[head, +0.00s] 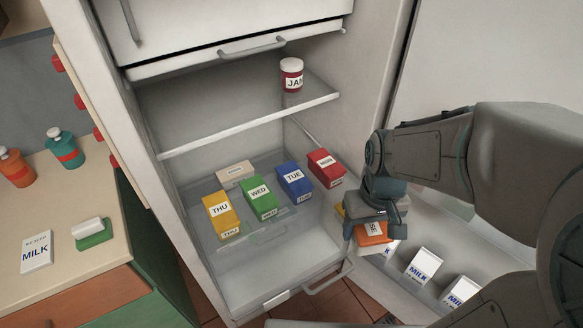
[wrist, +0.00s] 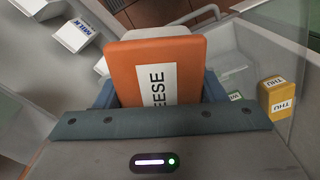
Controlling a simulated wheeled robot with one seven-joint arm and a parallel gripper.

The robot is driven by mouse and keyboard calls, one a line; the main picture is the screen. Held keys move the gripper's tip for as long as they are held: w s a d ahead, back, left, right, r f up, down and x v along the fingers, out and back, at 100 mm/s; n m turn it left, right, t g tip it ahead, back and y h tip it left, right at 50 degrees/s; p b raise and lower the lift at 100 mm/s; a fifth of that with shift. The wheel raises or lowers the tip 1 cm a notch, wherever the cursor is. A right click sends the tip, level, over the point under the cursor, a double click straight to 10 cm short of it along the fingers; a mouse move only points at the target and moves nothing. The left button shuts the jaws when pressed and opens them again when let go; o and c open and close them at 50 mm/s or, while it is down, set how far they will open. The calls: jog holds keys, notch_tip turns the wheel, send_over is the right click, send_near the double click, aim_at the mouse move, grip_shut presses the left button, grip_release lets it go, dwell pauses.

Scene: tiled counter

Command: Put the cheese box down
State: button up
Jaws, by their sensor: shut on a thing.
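The cheese box (head: 373,232) is orange with a white label; part of the label reads "ESE" in the wrist view (wrist: 156,70). My gripper (head: 372,212) is shut on it and holds it in front of the open fridge, near the door's inner side. In the wrist view the box stands between both fingers (wrist: 158,95). Its lower part is hidden by my gripper. In the head view, the box appears above or beside the door shelf; I cannot tell whether it touches anything.
The fridge shelf holds yellow THU (head: 219,211), green WED (head: 259,197), blue TUE (head: 294,180) and red MON (head: 326,166) boxes. A jam jar (head: 291,76) stands on the upper shelf. Milk cartons (head: 423,267) stand in the door. A drawer handle (head: 329,279) juts out below.

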jog(key=s+a+f+n+b, duration=0.2)
jog(key=a+f+n+b, duration=0.15)
jog(key=a+f, duration=0.35)
send_over(313, 238)
jog(key=shift+n, duration=0.35)
notch_tip(313, 238, down, 8)
jog(key=shift+r, duration=0.2)
jog(key=shift+f, duration=2)
jog(key=shift+f, duration=0.2)
jog(key=o, duration=1.2)
jog(key=shift+r, duration=0.1)
